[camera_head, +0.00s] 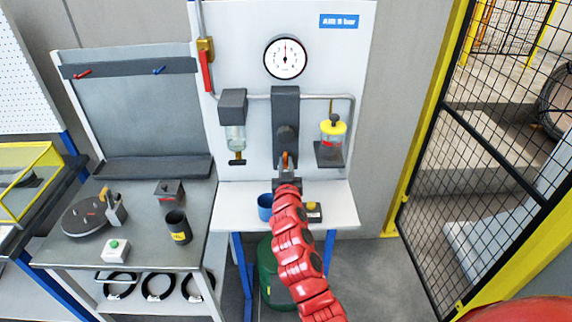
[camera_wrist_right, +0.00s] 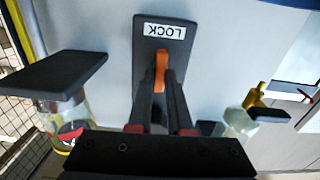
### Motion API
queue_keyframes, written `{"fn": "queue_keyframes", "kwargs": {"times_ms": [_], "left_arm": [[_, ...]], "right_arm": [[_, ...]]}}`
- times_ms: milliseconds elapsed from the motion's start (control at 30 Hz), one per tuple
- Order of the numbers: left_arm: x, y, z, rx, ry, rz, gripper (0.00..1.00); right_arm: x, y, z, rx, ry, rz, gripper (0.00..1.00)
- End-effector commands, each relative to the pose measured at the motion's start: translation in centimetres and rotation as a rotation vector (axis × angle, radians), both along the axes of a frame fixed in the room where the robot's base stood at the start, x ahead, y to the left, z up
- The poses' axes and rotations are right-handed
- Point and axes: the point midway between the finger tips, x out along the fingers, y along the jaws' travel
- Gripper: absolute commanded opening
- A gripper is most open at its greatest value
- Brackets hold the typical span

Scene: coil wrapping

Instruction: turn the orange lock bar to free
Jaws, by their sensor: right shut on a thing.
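The orange lock bar (camera_head: 285,156) is on the dark upright housing (camera_head: 285,104) in the middle of the white panel. In the wrist view the bar (camera_wrist_right: 161,66) stands in line with the dark plate, below an upside-down LOCK label (camera_wrist_right: 164,31). My right gripper (camera_head: 286,167) reaches it from the front, behind my red arm. In the wrist view the fingers (camera_wrist_right: 160,88) are shut on the bar, one on each side. The bar's lower part is hidden between them. My left gripper is not in view.
A glass bowl unit (camera_head: 236,138) hangs left of the housing and a yellow-topped lubricator (camera_head: 333,135) right of it. A blue cup (camera_head: 265,207) stands on the white shelf (camera_head: 342,212) below. A pressure gauge (camera_head: 285,57) is above.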

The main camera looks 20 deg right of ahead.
Motion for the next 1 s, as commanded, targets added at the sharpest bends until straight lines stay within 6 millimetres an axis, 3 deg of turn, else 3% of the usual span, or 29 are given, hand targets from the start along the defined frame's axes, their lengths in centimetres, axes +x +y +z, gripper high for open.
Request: {"fn": "queue_keyframes", "kwargs": {"times_ms": [367,1000], "left_arm": [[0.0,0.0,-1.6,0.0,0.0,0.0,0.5],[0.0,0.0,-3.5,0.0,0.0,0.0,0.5]], "right_arm": [[0.0,0.2,-0.3,-0.218,0.064,0.001,0.0],[0.1,0.5,-0.3,-0.804,0.231,0.002,0.0]]}}
